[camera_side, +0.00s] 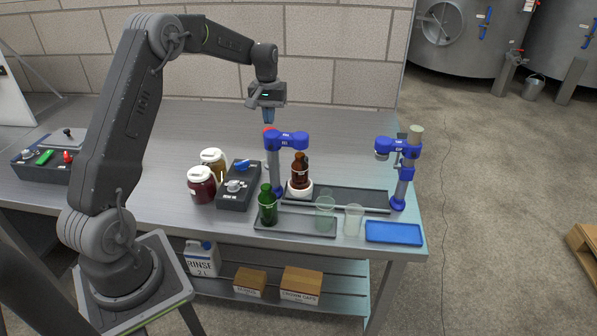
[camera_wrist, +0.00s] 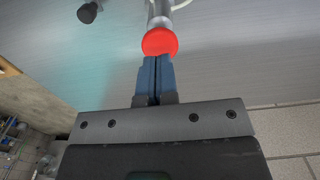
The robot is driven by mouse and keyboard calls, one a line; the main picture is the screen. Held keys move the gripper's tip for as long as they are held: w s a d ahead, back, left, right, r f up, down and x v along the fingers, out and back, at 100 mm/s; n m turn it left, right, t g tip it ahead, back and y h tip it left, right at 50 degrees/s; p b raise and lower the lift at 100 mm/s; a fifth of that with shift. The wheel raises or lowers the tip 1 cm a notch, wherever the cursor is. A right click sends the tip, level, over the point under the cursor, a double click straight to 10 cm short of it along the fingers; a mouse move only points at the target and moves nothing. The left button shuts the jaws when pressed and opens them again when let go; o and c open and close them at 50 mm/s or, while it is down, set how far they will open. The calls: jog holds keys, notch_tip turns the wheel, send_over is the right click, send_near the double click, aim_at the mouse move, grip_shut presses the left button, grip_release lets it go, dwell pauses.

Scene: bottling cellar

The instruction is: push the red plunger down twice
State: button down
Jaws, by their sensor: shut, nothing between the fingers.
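The red plunger (camera_wrist: 160,42) shows in the wrist view as a round red knob on a silver shaft, just beyond my fingertips. In the side view only a small part of the red plunger (camera_side: 267,128) shows, at the top of the silver post beside a blue clamp head (camera_side: 287,141). My gripper (camera_side: 268,121) points down right above it, with its blue fingers shut and empty. My gripper (camera_wrist: 157,58) also shows in the wrist view, its fingertips overlapping the knob's near edge. I cannot tell whether they touch it.
A brown bottle (camera_side: 300,171) stands on a white holder beside the post. Two jars (camera_side: 202,185) and a dark control box (camera_side: 238,190) are to the left. A green bottle (camera_side: 267,207) and clear cups (camera_side: 325,214) stand in front. A second blue stand (camera_side: 401,180) is at right.

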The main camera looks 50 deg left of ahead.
jog(key=shift+f, duration=0.15)
jog(key=shift+f, duration=0.75)
jog(key=shift+f, duration=1.3)
jog(key=shift+r, duration=2.2)
